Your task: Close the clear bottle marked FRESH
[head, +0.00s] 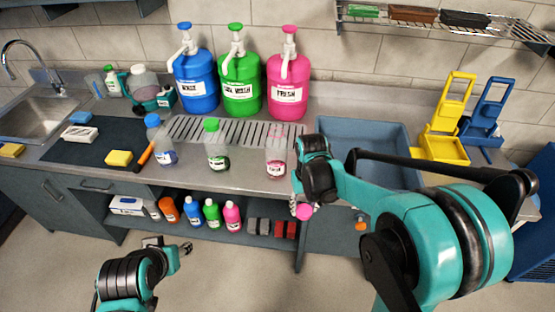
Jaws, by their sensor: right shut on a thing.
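The clear bottle marked FRESH (276,160) stands upright on the steel counter, with a pink label and no solid cap seen on its top. My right gripper (303,200) is in front of the counter edge, to the right of and lower than this bottle. It is shut on a small pink cap (304,212), apart from the bottle; the fingers are small and partly hidden by my wrist. My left gripper (172,250) is low in front of the cabinet, with its fingers seeming apart and empty.
A blue-capped bottle (160,140) and a green-capped bottle (216,146) stand left of the clear bottle. Blue (196,82), green (239,88) and pink (289,72) pump jugs stand behind. A blue tray (389,133) lies right. Several bottles fill the lower shelf (180,228).

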